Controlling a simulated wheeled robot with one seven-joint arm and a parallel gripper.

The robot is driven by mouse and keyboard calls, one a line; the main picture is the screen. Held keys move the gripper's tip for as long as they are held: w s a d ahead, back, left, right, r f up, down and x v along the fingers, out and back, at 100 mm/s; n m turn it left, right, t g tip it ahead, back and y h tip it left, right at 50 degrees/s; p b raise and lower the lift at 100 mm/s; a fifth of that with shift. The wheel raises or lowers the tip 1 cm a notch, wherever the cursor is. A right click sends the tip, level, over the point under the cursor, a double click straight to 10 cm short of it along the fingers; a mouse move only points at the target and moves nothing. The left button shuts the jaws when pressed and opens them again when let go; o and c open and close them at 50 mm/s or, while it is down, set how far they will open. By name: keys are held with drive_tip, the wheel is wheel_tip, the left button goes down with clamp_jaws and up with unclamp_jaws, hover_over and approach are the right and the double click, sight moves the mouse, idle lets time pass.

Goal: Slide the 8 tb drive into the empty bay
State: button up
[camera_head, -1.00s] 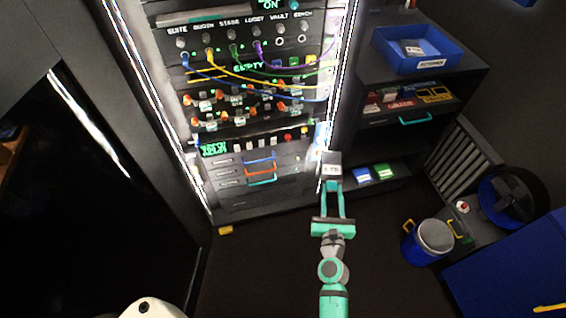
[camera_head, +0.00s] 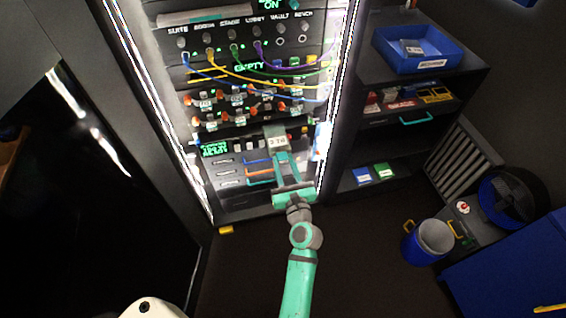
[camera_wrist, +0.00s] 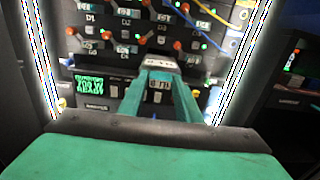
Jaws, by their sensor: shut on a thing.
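My gripper (camera_head: 282,156) is shut on a small grey drive with a pale label (camera_head: 278,142), in front of the lower part of the lit rack (camera_head: 240,204). In the wrist view the drive (camera_wrist: 158,84) sits between the teal fingers, its label facing me; the lettering is too blurred to read surely. Rack units with blue and orange handles (camera_head: 258,172) lie just behind and left of my fingers. My gripper and the drive hide part of this section, and I cannot make out the empty bay. The drive appears apart from the rack face, but contact is unclear.
Blue, yellow, green and purple cables (camera_head: 250,72) hang across the upper rack. A shelf unit on the right holds a blue bin (camera_head: 418,50) and small boxes. A blue bucket (camera_head: 428,242) stands on the floor at right.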

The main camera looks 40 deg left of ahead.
drive_tip(key=shift+a+r, duration=0.2)
drive_tip(key=shift+s, duration=0.1)
approach(271, 126)
idle(0.8)
drive_tip(key=shift+f+x, duration=0.15)
drive_tip(key=shift+x, duration=2.15)
drive_tip(key=shift+f+x, duration=0.15)
drive_tip(key=shift+x, duration=2.1)
idle(2.0)
